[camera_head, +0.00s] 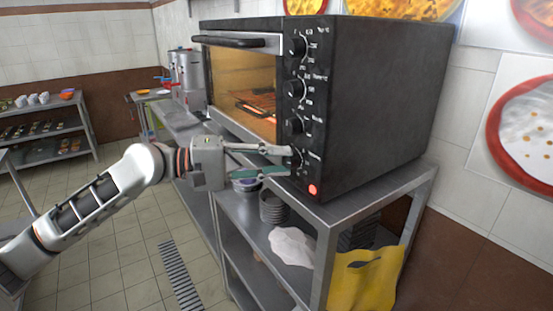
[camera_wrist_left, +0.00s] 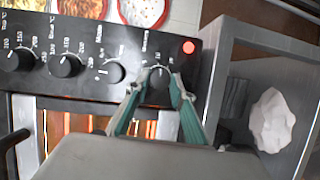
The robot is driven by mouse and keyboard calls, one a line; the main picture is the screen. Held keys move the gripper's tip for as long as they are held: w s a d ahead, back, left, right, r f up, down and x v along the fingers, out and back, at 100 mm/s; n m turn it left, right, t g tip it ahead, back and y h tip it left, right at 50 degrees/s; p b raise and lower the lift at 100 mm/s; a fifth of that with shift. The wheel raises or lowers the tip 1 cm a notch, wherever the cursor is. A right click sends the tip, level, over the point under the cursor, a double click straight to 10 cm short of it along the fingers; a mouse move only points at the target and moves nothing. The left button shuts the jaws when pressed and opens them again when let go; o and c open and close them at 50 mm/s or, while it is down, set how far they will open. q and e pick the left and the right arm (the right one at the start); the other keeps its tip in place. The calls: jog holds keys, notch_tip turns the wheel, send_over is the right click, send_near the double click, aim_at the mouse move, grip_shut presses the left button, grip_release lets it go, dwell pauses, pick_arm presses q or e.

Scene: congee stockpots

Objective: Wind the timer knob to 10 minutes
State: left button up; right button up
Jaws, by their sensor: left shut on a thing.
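The black oven (camera_head: 385,95) has a column of black knobs on its front panel. The timer knob (camera_wrist_left: 159,88) is the lowest one, beside the lit red lamp (camera_head: 313,189). My left gripper (camera_head: 291,162) is shut on this knob. In the left wrist view its two green-sided fingers (camera_wrist_left: 159,84) stand on either side of the knob. In the head view the fingers hide most of the knob. The marks around it are too small to read for a setting. My right gripper is not in view.
The oven stands on a metal shelf unit (camera_head: 325,218). Its glass door (camera_head: 240,85), with a long handle (camera_head: 233,41), is closed left of the panel. Open tiled floor (camera_head: 120,262) lies at lower left.

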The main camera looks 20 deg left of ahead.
pick_arm(q)
jog(key=o, duration=1.1)
jog(key=v, duration=1.2)
